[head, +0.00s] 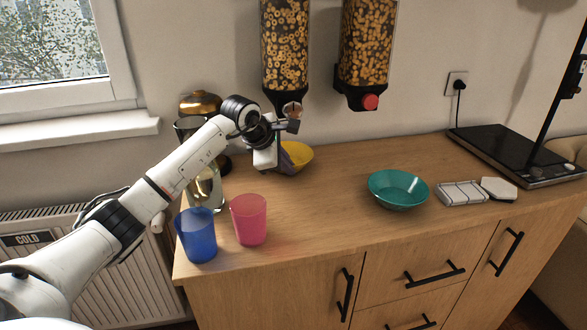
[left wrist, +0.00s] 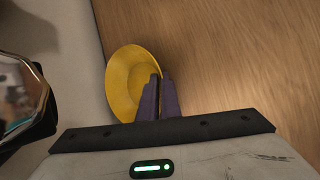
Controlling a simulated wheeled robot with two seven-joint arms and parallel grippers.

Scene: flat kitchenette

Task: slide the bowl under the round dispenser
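A yellow bowl (head: 299,156) stands upright on the counter near the wall, below the left dispenser (head: 286,50), which holds ring cereal. My left gripper (head: 287,158) reaches down to the bowl and hides its left part. In the left wrist view, the purple fingers (left wrist: 159,97) are close together at the rim of the yellow bowl (left wrist: 128,75), one inside and one outside, apparently pinching it. A second dispenser (head: 366,50) with a red knob hangs to the right. A teal bowl (head: 398,188) stands on the counter further right. My right gripper is not in view.
A blue cup (head: 197,236) and a pink cup (head: 249,220) stand at the counter's front left. A glass and gold vessel (head: 200,104) stands behind my left arm. A white ridged block (head: 461,193) lies right of the teal bowl. The middle counter is clear.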

